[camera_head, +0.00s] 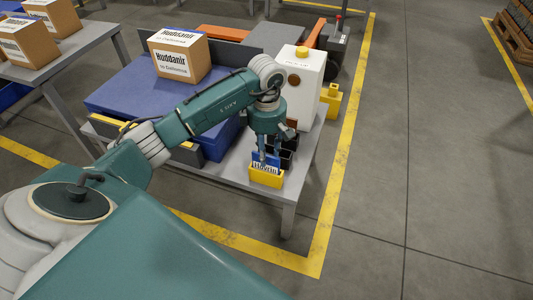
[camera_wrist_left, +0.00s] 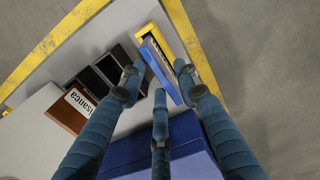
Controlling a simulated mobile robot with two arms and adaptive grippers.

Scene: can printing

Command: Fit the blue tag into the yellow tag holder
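The yellow tag holder (camera_head: 266,178) stands near the table's front right corner. The blue tag (camera_head: 265,160), with a white printed label, stands at the holder, its lower part overlapping the holder's top; how deep it sits cannot be told. My left gripper (camera_head: 269,157) points down right over it. In the left wrist view the blue tag (camera_wrist_left: 161,70) lies among the fingers of my gripper (camera_wrist_left: 161,80), with the yellow holder (camera_wrist_left: 185,32) beyond it. The fingers are spread and close around the tag; whether they press on it is unclear. My right gripper is out of view.
Black bins (camera_wrist_left: 103,72) stand close beside the holder. A blue block (camera_head: 120,88) bears a cardboard box (camera_head: 180,57) at the left. The floor right of the table (camera_head: 302,170) is free.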

